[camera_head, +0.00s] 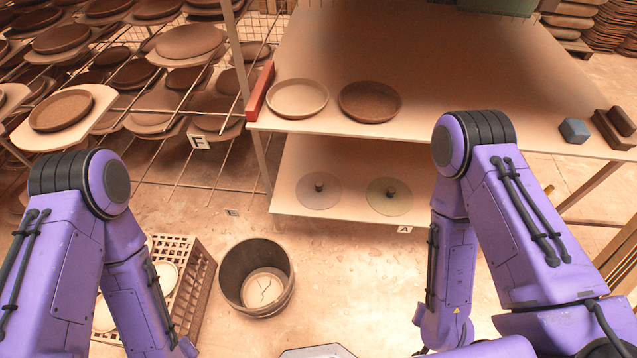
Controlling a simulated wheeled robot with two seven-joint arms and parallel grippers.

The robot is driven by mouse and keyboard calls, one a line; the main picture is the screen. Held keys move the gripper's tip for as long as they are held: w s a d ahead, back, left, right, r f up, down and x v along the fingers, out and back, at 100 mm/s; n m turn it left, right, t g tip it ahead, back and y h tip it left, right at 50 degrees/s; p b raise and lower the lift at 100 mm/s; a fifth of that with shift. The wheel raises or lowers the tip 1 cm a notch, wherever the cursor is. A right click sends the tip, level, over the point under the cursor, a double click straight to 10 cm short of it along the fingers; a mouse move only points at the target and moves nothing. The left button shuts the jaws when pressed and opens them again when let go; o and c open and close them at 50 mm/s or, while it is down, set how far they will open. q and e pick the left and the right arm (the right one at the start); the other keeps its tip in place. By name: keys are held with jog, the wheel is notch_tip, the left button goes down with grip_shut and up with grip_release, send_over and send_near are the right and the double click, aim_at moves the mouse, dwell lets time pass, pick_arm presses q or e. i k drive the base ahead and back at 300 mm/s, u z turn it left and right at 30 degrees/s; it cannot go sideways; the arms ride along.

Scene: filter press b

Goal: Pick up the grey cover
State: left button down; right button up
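Two round, see-through covers with dark knobs lie flat on the lower shelf (345,216) of the table. The left one (318,200) looks greyish, and I take it for the grey cover. The right one (388,207) has a greenish tint. Nothing lies on either cover. My two purple arms reach down at the left and right of the view, and both grippers are below the picture's edge, out of sight. Neither arm touches the covers.
A dark bucket (231,275) and a crate (198,290) stand on the floor. Racks of plates fill the left.

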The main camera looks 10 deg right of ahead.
aim_at(317, 190)
jog(key=u, duration=0.8)
jog(key=i, duration=0.5)
jog(key=z, duration=2.15)
